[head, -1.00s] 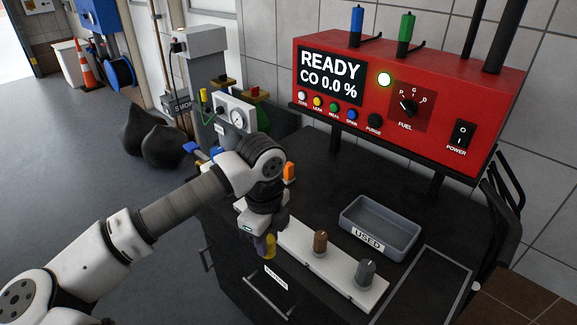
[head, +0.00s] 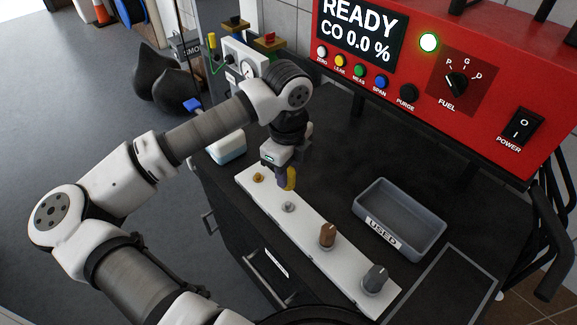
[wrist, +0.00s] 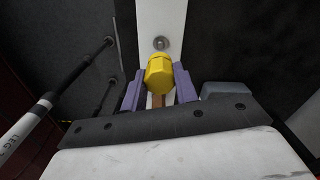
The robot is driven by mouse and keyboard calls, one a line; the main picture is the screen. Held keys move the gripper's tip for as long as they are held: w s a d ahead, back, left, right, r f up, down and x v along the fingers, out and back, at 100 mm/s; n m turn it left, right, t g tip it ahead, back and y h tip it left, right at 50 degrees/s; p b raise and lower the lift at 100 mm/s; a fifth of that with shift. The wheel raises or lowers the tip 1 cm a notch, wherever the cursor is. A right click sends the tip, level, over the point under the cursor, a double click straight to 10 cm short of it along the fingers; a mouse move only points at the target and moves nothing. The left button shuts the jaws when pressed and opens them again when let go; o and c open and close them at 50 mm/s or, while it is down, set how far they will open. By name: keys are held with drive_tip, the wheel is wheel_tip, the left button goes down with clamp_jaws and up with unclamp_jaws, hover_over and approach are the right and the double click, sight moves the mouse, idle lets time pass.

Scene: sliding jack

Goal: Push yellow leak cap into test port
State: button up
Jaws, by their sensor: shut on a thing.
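The yellow cap (wrist: 160,73) is held between the purple fingers of my gripper (wrist: 159,90). In the head view the cap (head: 290,179) shows as a yellow piece at the tips of my gripper (head: 284,178), above the white strip (head: 306,240). A bare silver fitting (head: 288,207) stands on the strip just in front of the cap, and it shows beyond the cap in the wrist view (wrist: 160,43). A small brass fitting (head: 258,178) sits at the strip's far left end. I cannot tell which fitting is the test port. The cap appears clear of both.
A brown cap (head: 327,235) and a grey cap (head: 375,279) stand farther along the strip. A grey tray marked USED (head: 424,249) is to the right. The red analyzer (head: 500,75) reads READY above the dark bench.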

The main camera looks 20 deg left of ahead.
drive_tip(key=shift+f+b, duration=0.2)
drive_tip(key=shift+b, duration=0.45)
drive_tip(key=b, duration=0.6)
hover_over(288, 203)
wheel_tip(288, 203, down, 6)
drive_tip(key=shift+r, duration=0.2)
drive_tip(key=shift+b, duration=1.25)
idle(0.9)
drive_tip(key=shift+f+b, duration=1.3)
drive_tip(key=shift+b, duration=0.4)
drive_tip(key=shift+r, duration=0.25)
drive_tip(key=shift+r+p, duration=0.4)
drive_tip(key=shift+r, duration=0.4)
drive_tip(key=shift+b, duration=0.75)
idle(0.6)
